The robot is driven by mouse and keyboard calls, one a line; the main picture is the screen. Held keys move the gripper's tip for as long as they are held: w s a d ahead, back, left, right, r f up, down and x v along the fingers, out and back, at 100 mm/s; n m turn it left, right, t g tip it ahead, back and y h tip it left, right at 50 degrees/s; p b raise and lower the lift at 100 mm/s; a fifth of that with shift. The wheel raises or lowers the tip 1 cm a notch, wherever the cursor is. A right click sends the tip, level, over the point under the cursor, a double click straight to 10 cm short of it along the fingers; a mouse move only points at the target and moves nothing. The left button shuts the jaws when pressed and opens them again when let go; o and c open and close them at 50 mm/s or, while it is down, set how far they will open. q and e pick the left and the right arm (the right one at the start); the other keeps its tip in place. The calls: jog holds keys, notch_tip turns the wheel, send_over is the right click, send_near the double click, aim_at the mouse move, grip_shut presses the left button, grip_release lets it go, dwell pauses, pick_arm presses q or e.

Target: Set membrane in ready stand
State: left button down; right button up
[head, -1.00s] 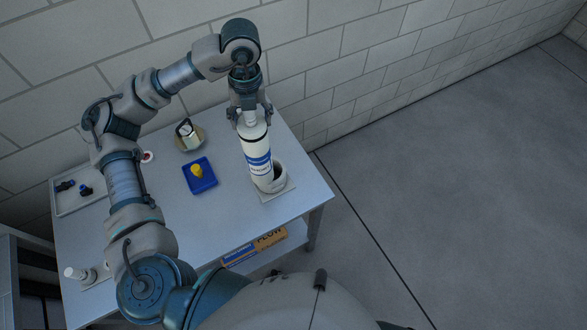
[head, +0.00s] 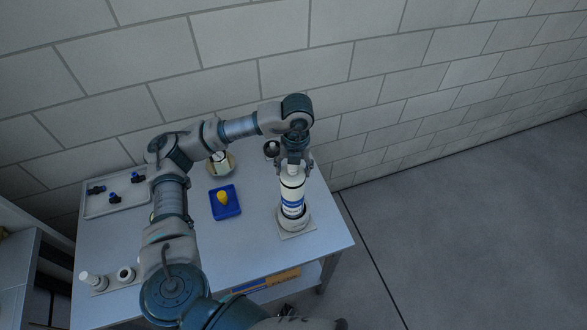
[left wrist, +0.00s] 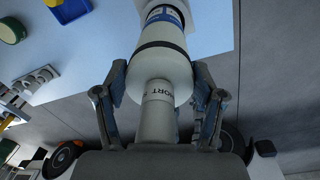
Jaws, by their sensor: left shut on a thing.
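The membrane is a white tube with a blue label band (head: 292,194), nearly upright at the right part of the table. My left gripper (head: 293,169) is shut on its narrow top neck; the left wrist view shows the neck (left wrist: 157,112) between the two fingers. The ready stand is a pale round cup (head: 304,222) on a square base plate (head: 298,235). The tube's lower end appears to be inside the cup; its bottom is hidden, so I cannot tell how deep it sits. My right gripper is not in view.
A blue tray (head: 233,212) with a yellow piece stands left of the stand. Behind are a round dish (head: 232,170) and a dark round item (head: 271,149). A grey tray (head: 112,207) with several fittings and white cylinders (head: 94,281) are at left. A wall backs the table.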

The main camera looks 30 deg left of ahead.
pick_arm(q)
jog(key=shift+a+f, duration=0.1)
jog(key=shift+f, duration=0.15)
jog(key=shift+d, duration=0.25)
jog(key=shift+c, duration=0.6)
grip_release()
jog(key=shift+d, duration=0.2)
jog(key=shift+a+r, duration=0.15)
jog(key=shift+w+r, duration=0.1)
jog(key=shift+r, duration=0.25)
jog(key=r, duration=1.1)
jog(key=shift+d+r, duration=0.1)
jog(key=shift+d, duration=0.25)
